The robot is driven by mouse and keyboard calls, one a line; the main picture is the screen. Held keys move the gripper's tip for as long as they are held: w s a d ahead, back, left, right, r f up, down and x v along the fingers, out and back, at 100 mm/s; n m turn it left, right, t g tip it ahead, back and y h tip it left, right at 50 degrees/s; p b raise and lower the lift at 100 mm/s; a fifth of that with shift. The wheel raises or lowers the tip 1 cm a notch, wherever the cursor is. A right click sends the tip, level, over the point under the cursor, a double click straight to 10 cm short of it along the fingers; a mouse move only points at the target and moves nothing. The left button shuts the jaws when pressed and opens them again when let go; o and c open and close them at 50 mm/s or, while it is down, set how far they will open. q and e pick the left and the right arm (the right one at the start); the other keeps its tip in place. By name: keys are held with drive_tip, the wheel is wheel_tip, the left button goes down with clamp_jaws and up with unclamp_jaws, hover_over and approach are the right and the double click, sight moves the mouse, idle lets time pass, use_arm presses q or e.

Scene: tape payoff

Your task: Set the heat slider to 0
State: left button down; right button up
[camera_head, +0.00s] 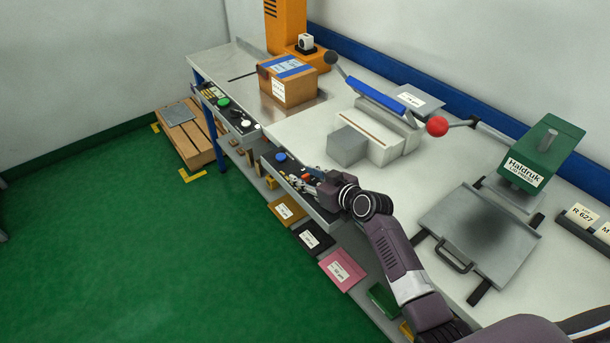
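A dark control panel (270,166) runs along the front edge of the bench, with a blue knob (280,157) near its left end. My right gripper (312,178) is at this panel, to the right of the blue knob. Its fingers are small and mix with the panel's parts, so I cannot tell whether they are open, shut or touching anything. I cannot make out the heat slider or its scale; the gripper covers part of the panel. My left gripper is not in view.
A second panel (229,118) with green and white knobs is further left. On the bench are a cardboard box (288,86), a sealer with a red-balled lever (437,126), a green Haldruk press (544,152) and a grey plate (477,233). Labelled cards (342,270) lie below the panel.

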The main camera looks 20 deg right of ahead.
sight(307, 180)
drive_tip(key=shift+c, duration=0.4)
clamp_jaws()
drive_tip(key=shift+s+d, duration=0.25)
drive_tip(key=shift+s, duration=0.45)
drive_tip(key=shift+s+d, duration=0.25)
drive_tip(key=shift+s, duration=0.4)
drive_tip(key=shift+w+f, duration=0.1)
drive_tip(key=shift+o, duration=0.4)
unclamp_jaws()
drive_tip(key=shift+s, duration=0.2)
